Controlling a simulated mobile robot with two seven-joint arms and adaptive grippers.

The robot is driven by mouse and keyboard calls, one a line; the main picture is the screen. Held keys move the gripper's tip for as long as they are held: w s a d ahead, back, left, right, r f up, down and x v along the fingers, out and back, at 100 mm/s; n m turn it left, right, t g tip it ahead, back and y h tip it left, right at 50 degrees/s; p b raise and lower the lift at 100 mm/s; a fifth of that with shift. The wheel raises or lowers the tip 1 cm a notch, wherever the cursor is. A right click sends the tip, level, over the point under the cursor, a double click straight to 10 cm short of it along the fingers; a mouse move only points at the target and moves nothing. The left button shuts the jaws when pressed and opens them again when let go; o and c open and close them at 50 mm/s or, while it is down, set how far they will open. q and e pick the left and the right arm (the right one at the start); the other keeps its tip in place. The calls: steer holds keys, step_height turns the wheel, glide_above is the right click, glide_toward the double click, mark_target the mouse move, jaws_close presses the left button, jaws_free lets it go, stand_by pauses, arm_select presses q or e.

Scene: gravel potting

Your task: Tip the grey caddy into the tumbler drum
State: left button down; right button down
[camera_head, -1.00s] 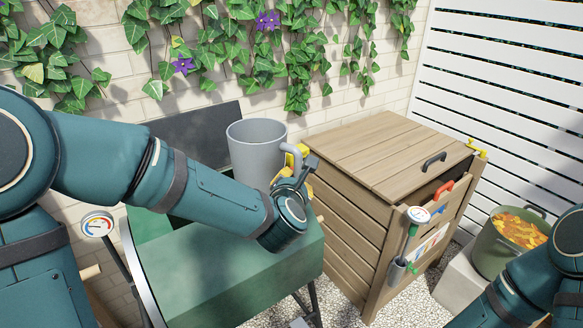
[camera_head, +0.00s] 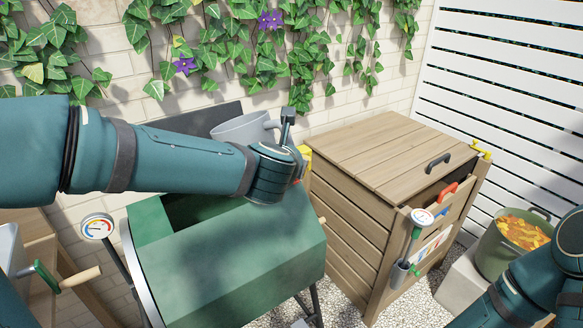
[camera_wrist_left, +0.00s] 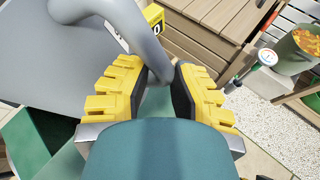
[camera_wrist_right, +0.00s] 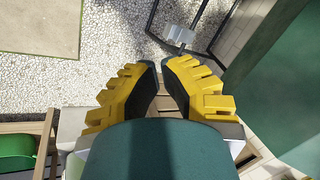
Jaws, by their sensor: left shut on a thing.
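The grey caddy (camera_head: 240,128) is tilted above the green tumbler drum (camera_head: 240,262), its lower part hidden behind my left arm. Its grey wall fills the upper left of the left wrist view (camera_wrist_left: 60,70). My left gripper (camera_wrist_left: 160,72) is shut on the caddy's curved handle (camera_wrist_left: 128,22); in the head view this gripper (camera_head: 302,158) is at the caddy's right side. The drum's dark opening (camera_head: 195,210) lies below the caddy, partly hidden by my arm. The caddy's contents are not visible. My right gripper (camera_wrist_right: 160,72) has a narrow empty gap between its fingers, over gravel.
A wooden compost bin (camera_head: 385,165) stands right of the drum, with a dial thermometer (camera_head: 422,218) on its front. A green bucket of leaves (camera_head: 520,235) stands at the far right. Another dial (camera_head: 97,226) is left of the drum. An ivy-covered wall closes the back.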

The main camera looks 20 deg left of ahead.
mark_target(278, 127)
arm_select(q)
steer(key=a+r+n+h+p, duration=0.1)
steer(key=r+p, duration=0.1)
steer(key=a+r+n+h+p, duration=0.1)
steer(key=r+p, duration=0.1)
steer(key=p, duration=0.1)
steer(key=a+r+n+g+h+p, duration=0.1)
steer(key=r+p, duration=0.1)
steer(key=shift+w+r+n+h, duration=0.2)
steer(key=shift+w+n+h, duration=0.1)
steer(key=shift+w+n, duration=0.1)
steer(key=shift+w+a+r+n+g+h+p, duration=0.1)
steer(key=shift+w+a+r+n+h+p, duration=0.7)
steer(key=shift+a+p, duration=1.8)
steer(key=shift+w+a+f+n+g+h+p, duration=0.1)
steer(key=shift+w+a+n+h+p, duration=0.3)
steer(key=shift+a+n+h+p, duration=1.55)
steer(key=shift+w+a+r+n+g+h+p, duration=0.1)
steer(key=shift+w+a+r+n+h+p, duration=0.3)
steer(key=shift+a+p, duration=2.85)
steer(key=shift+w+d, duration=0.1)
steer(key=shift+w, duration=0.1)
